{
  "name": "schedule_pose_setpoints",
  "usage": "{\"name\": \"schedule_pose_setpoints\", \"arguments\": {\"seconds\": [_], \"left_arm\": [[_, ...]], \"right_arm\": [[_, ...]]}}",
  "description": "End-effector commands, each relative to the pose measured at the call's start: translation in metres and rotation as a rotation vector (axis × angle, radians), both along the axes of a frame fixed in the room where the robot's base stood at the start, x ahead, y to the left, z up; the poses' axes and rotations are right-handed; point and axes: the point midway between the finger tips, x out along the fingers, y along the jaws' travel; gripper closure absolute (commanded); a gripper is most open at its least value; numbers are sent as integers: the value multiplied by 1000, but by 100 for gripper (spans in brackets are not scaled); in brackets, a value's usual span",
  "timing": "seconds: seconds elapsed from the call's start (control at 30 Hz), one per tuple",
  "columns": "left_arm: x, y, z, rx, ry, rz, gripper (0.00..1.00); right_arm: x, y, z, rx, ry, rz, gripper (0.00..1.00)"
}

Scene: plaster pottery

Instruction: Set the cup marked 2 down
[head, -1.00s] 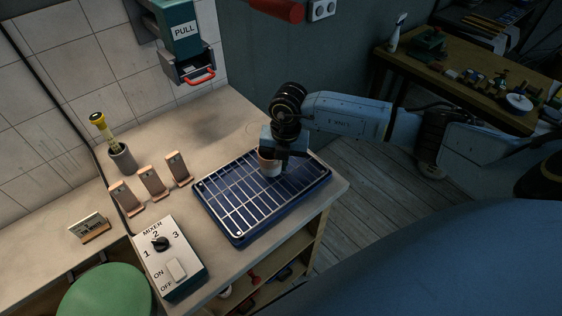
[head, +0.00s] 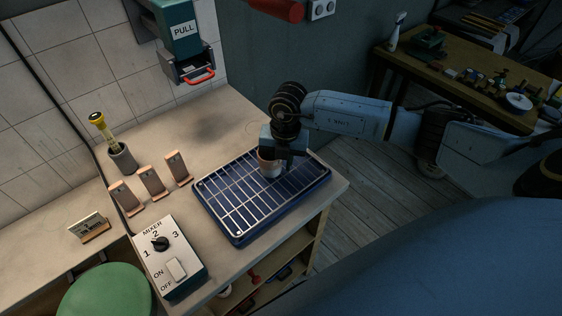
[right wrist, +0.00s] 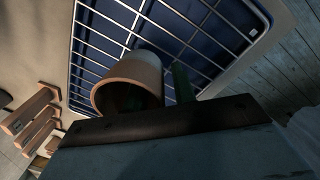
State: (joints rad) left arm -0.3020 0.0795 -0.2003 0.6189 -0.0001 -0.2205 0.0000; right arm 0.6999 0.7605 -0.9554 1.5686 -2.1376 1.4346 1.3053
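The cup (head: 268,167), pinkish-brown above and pale below, stands on the wire rack over a blue tray (head: 240,236). It also shows in the right wrist view (right wrist: 150,72), its mouth towards my gripper. No number can be read on it. My right gripper (head: 279,152) is right above the cup. In the right wrist view one greenish finger (right wrist: 183,84) is outside the cup wall with a narrow gap to it, and something greenish shows inside the mouth. The gripper looks open around the wall. My left gripper is not in view.
Several upright tan holders (head: 152,182) stand left of the tray. The mixer box (head: 174,255) is in front of them, a green round thing (head: 105,292) beside it. A PULL dispenser (head: 183,35) hangs on the wall. The counter behind the tray is clear.

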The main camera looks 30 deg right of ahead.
Motion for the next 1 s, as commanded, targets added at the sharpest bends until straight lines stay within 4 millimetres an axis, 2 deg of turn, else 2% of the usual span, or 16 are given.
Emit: {"name": "schedule_pose_setpoints", "arguments": {"seconds": [0.3, 0.5, 0.7, 1.0], "left_arm": [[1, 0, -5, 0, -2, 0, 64], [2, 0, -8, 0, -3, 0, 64], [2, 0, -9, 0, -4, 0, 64], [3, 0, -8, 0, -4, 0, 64]], "right_arm": [[-2, -5, 66, 0, -6, 0, 73], [-4, -7, 100, -1, -4, -1, 73], [-5, -7, 114, 0, -2, -1, 73], [-6, -7, 114, 2, -1, 0, 73]]}}
